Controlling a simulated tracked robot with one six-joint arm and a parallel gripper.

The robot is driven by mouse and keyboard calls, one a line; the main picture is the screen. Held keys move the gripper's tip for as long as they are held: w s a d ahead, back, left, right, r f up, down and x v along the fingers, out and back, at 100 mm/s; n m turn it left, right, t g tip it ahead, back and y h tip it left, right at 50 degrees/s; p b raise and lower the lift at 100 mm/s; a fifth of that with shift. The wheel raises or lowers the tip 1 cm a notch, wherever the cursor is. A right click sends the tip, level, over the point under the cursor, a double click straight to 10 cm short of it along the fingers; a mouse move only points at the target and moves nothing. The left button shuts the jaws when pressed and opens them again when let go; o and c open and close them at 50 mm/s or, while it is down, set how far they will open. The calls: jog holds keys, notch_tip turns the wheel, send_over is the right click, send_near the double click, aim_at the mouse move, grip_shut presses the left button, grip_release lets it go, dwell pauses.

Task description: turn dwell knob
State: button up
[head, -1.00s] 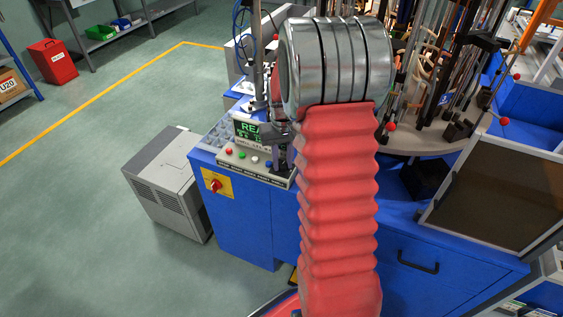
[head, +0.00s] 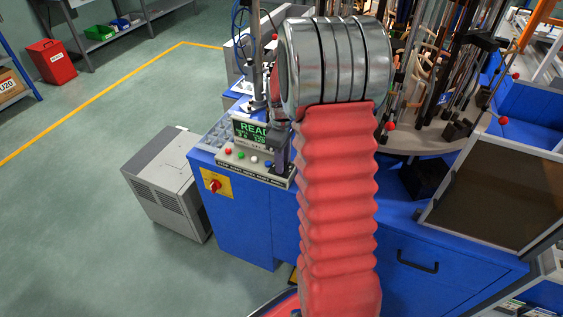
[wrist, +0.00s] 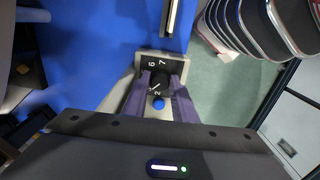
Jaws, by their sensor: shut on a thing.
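A blue button (wrist: 158,103) shows between the fingers below the knob. In the head view my gripper (head: 280,155) is at the right end of the sloped control panel (head: 240,166). The knob is hidden there by my gripper and arm.
A display (head: 252,132) with green text, partly hidden, stands behind several coloured buttons. A red rotary switch (head: 215,186) is on the blue cabinet front. A grey box unit (head: 168,182) stands left of the cabinet. Open floor lies left.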

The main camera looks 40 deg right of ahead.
jog(key=shift+s+a+f+n, duration=0.1)
jog(key=shift+s+f+n, duration=0.05)
jog(key=shift+n, duration=0.65)
jog(key=o, duration=0.8)
jog(key=shift+c, duration=0.2)
jog(key=shift+w+r, duration=0.2)
jog(key=shift+r, duration=0.65)
jog(key=shift+s+r, duration=0.1)
jog(key=shift+r, duration=3.1)
